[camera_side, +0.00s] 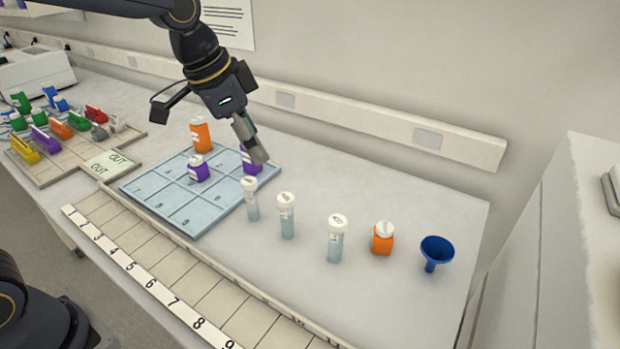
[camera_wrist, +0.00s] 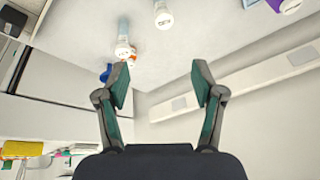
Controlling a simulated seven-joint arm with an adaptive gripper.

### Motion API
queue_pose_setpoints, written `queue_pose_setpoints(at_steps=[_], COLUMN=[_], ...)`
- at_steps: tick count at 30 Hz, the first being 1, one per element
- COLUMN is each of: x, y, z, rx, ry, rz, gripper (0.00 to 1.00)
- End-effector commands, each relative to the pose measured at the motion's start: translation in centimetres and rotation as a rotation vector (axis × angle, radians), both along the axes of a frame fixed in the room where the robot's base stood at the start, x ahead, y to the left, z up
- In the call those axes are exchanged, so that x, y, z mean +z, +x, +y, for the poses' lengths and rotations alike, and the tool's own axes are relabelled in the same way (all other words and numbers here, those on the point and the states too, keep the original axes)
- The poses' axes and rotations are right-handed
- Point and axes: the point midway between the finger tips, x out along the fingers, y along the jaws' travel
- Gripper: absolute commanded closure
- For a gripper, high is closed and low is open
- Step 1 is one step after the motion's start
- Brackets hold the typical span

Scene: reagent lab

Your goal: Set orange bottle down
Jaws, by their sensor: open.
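A tall orange bottle (camera_side: 201,137) stands upright on the far part of the blue numbered tray (camera_side: 165,212). A smaller orange bottle (camera_side: 383,242) with a white cap stands upright on the bench at the right, beside the clear tubes. My gripper (camera_side: 255,150) is over the tray's right corner, in front of a purple bottle (camera_side: 250,167) that it partly hides. In the wrist view my gripper (camera_wrist: 162,82) is open, with nothing between its fingers. I cannot tell whether a finger touches the purple bottle.
Another purple bottle (camera_side: 197,173) stands mid-tray. Several white-capped tubes, one nearest the tray (camera_side: 252,205), stand in a row on the bench. A blue funnel (camera_side: 436,252) is at the right. A numbered strip (camera_side: 150,284) runs along the front. A rack of coloured items (camera_side: 40,175) is at left.

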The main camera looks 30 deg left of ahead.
Motion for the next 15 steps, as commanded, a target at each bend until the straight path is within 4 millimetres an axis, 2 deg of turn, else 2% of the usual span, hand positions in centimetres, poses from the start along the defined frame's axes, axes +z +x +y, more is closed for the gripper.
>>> queue_pose_setpoints(at_steps=[1,3,7,9,12,15], x=[1.1,1.6,1.2,0.5,-0.4,-0.9], y=[-2.7,-6.3,-12.1,-14.4,-16.6,-17.6], z=[2.2,4.7,8.0,9.1,9.9,10.3], rx=[0.089,0.215,0.413,0.495,0.57,0.608], ry=[-0.004,-0.023,-0.071,-0.1,-0.131,-0.147], rz=[-0.023,-0.042,-0.07,-0.082,-0.091,-0.095], gripper=[0.32,0.32,0.32,0.32,0.32,0.32])
